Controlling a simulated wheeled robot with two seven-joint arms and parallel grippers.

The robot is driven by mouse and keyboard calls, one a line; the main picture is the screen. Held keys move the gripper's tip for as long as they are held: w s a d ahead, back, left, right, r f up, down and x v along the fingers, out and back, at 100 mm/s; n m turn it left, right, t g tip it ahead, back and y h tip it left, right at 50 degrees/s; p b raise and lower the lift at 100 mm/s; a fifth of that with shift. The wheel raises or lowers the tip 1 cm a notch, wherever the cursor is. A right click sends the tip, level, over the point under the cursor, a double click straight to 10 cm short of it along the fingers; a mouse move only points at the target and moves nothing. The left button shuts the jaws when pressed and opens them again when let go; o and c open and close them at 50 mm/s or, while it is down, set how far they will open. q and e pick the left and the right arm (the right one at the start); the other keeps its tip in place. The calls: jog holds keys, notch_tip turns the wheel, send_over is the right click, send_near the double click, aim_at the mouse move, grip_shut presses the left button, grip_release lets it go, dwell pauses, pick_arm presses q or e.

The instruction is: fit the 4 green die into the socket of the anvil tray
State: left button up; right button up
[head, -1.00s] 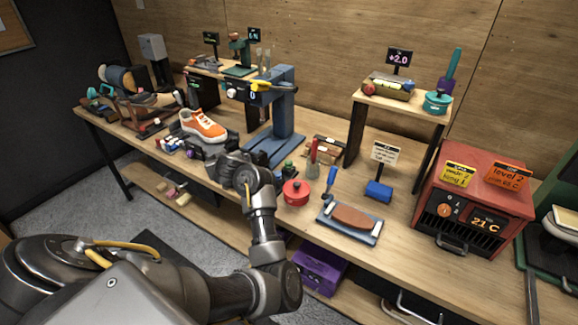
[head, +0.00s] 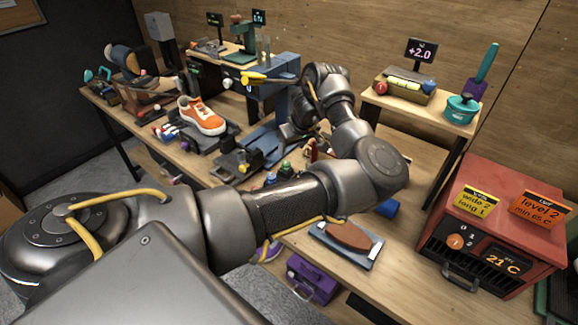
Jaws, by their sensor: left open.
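My left arm reaches in from the left across the bench and bends back at the elbow. My left gripper (head: 296,132) is open beside the base of the blue press, and its fingertips are partly hidden by my own wrist. A dark tray with a small yellow part, which looks like the anvil tray (head: 236,163), sits on the bench left of the gripper. A small green piece, perhaps the green die (head: 286,168), stands among small coloured pieces just behind my forearm. Its number cannot be read. My right gripper is not in view.
The blue press (head: 274,98) stands close to the gripper's left. An orange sneaker (head: 201,115) is further left. A wooden shelf (head: 410,108) rises to the right of my wrist. A red heater (head: 495,215) and a tray with a brown sole (head: 347,240) are at the front right.

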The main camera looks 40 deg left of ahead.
aim_at(287, 163)
pick_arm(q)
jog(key=b+x, duration=0.3)
jog(key=x, duration=0.3)
jog(key=shift+w+a+f, duration=0.1)
jog(key=shift+w, duration=0.1)
jog(key=x, duration=0.4)
jog(key=shift+f, duration=0.25)
jog(key=shift+a+f, duration=0.1)
jog(key=shift+f, duration=0.05)
jog(key=shift+c, duration=0.5)
jog(key=c, duration=1.1)
jog(key=shift+o, duration=0.2)
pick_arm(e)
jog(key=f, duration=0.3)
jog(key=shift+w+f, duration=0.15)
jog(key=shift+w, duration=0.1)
